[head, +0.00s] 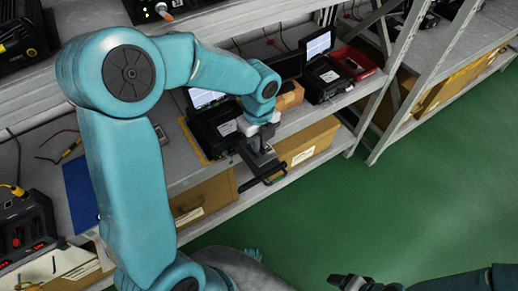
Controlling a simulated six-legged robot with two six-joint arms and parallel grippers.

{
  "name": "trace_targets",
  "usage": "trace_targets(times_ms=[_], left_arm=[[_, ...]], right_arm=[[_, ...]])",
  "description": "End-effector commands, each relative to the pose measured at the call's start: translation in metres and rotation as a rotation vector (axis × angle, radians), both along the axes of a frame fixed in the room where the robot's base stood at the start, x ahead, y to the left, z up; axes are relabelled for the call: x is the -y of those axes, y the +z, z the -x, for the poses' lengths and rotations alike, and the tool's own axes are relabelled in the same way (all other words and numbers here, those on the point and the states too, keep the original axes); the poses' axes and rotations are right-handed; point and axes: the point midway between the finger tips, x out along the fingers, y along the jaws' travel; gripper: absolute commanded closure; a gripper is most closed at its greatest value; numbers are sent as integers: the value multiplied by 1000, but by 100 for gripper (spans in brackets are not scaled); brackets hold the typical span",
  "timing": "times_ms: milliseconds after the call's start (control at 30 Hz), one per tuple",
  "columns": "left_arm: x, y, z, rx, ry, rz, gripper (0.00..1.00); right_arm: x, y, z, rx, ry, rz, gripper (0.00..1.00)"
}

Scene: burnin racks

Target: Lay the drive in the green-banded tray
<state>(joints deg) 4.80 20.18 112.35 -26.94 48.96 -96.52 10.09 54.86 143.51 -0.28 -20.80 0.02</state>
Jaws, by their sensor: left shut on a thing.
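My left arm reaches in from the left, and its left gripper (264,176) is over the front edge of the shelf, beside a black case with a lit screen. It is shut on a small dark thing, probably the drive, mostly hidden by the jaws. A tray with a green band cannot be made out. My right gripper (348,281) is low at the bottom edge, over the green floor. It is small and dark, and its jaws cannot be read.
Black cases with screens (212,122) (322,75) stand on the shelf. A red tray (353,62) lies at the back right. A blue mat (80,190) and black device (25,228) are at left. Cardboard boxes (308,143) fill the lower shelf. The green floor (420,180) is clear.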

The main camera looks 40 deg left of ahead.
Motion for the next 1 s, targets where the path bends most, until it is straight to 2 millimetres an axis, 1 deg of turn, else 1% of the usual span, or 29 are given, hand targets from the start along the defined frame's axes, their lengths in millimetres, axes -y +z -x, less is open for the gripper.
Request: trace_targets(times_ms=[33,100,200,267,500,633,667,700,733,1000], left_arm=[[0,-13,1,-4,0,1,100],[0,-26,1,-5,0,1,100],[0,-38,-1,-3,1,1,100],[0,-42,-1,-3,1,1,100],[-1,-41,-3,0,1,1,100],[-2,-45,-4,-1,1,1,100],[-2,-45,-4,-1,1,1,82],[-2,-44,-4,0,1,1,68],[-2,-44,-4,-1,1,1,62],[-2,-43,-4,0,1,1,62]], right_arm=[[0,-5,0,0,0,0,28],[0,-8,0,0,0,0,28],[0,-10,0,0,0,0,28],[0,-11,0,0,0,0,28],[0,-10,0,0,0,0,28],[0,-13,0,0,0,0,28],[0,-12,0,0,0,0,28],[0,-11,0,0,0,0,28],[0,-11,0,0,0,0,28],[0,-11,0,0,0,0,28]])
